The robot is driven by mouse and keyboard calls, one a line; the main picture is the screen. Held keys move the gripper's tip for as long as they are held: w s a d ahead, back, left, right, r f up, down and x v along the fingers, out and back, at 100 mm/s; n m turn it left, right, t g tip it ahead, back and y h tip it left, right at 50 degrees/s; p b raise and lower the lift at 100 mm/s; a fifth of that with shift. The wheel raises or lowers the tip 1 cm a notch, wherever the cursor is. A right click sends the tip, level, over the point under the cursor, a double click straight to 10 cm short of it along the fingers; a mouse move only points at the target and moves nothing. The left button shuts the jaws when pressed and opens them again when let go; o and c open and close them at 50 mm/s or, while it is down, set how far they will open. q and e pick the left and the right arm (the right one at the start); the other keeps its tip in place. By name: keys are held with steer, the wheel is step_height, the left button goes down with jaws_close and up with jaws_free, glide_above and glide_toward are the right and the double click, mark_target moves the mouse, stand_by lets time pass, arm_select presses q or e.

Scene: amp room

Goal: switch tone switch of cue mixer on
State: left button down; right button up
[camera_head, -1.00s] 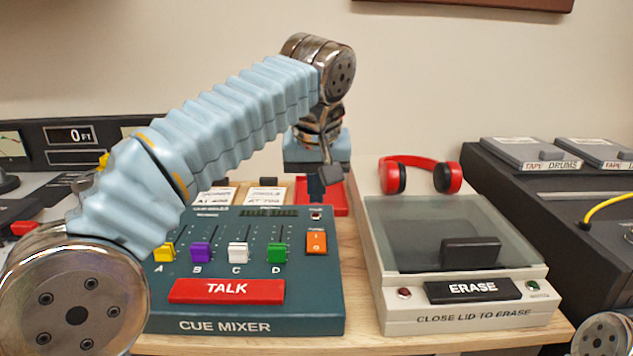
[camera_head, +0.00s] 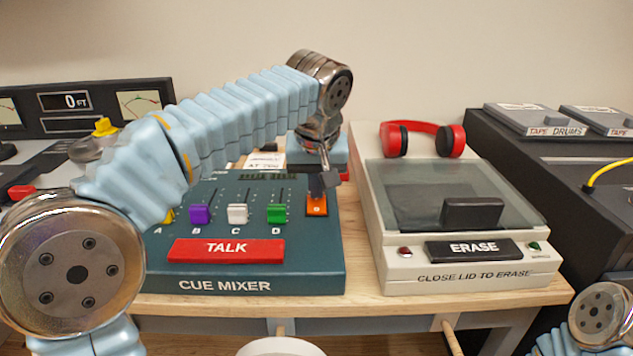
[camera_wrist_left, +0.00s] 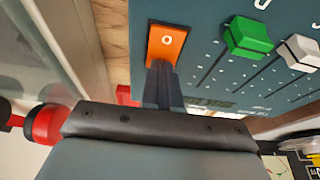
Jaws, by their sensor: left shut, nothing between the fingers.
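The cue mixer (camera_head: 260,270) is a dark teal box on the wooden table, with a red TALK bar and colored sliders. Its orange tone switch (camera_head: 317,208) is at the right of the panel, partly covered by my left gripper (camera_head: 318,190). In the left wrist view the orange switch (camera_wrist_left: 166,46) shows a white "O" mark. My left gripper also shows in the left wrist view (camera_wrist_left: 163,84); its fingers are closed with nothing between them, tips at the switch's edge. I cannot tell whether they touch it. My right gripper is not in view.
A grey eraser box (camera_head: 470,280) with a glass lid stands to the right of the mixer. The green slider (camera_head: 277,213) is close to the switch. A narrow strip of wood lies between the boxes.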

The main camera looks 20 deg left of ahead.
mark_target(316, 203)
arm_select(q)
steer(key=shift+f, duration=0.1)
steer(key=shift+s, duration=0.1)
steer(key=shift+s+d+r, duration=0.2)
steer(key=shift+s+d, duration=0.05)
steer(key=shift+s, duration=0.35)
steer(key=shift+r, duration=0.15)
steer(key=r+p, duration=0.5)
steer(key=shift+w+a, duration=0.15)
steer(key=shift+w, duration=0.1)
step_height(316, 203, up, 9)
steer(key=shift+s+d+f+p, duration=0.15)
steer(key=shift+s+d+p, duration=0.05)
steer(key=shift+s+p, duration=0.25)
